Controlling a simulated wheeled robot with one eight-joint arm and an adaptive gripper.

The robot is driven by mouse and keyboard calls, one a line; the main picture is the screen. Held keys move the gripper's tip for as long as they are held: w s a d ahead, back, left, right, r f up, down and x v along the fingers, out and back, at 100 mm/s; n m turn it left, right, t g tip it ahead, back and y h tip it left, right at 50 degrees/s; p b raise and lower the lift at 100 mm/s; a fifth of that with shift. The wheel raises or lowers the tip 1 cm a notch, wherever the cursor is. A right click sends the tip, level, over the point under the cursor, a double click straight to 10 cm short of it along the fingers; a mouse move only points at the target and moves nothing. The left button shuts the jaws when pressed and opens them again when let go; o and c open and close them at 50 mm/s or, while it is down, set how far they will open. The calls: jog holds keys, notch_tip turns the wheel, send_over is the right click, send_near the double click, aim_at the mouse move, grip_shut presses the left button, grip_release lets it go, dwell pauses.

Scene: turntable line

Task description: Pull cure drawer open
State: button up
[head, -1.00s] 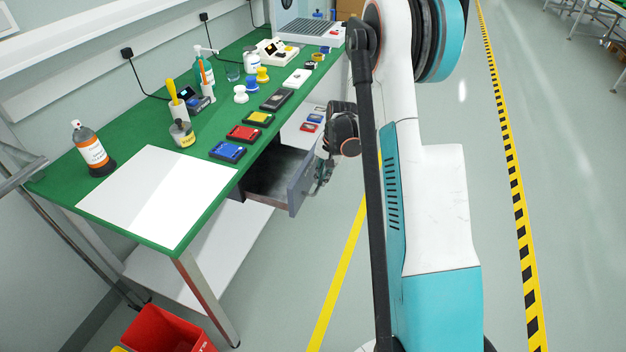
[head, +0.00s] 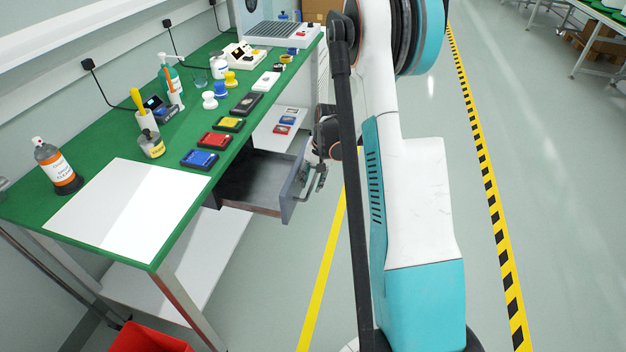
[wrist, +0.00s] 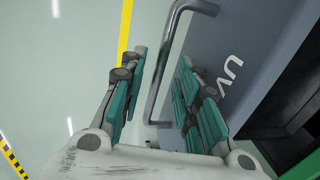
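The cure drawer (head: 262,207) is grey and stands pulled out from under the green-topped bench, its empty-looking inside showing in the head view. In the wrist view, its blue-grey front (wrist: 232,45) carries white letters, of which "UV" shows. A grey bar handle (wrist: 164,75) stands off this front. My gripper (wrist: 163,62) has its teal-padded fingers apart, one on each side of the handle bar, with visible gaps between pads and bar.
The bench (head: 105,150) holds a white mat (head: 125,210), blue, red and yellow cases, bottles and a machine at the far end. A red bin (head: 145,340) stands on the floor in front. Clear floor with a yellow line (head: 325,260) lies right of the drawer.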

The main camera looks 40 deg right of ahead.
jog(key=shift+r, duration=0.15)
notch_tip(320, 180, up, 12)
jog(key=s+d, duration=0.1)
jog(key=shift+s+d+f, duration=0.2)
jog(key=shift+s, duration=0.15)
dwell(0.5)
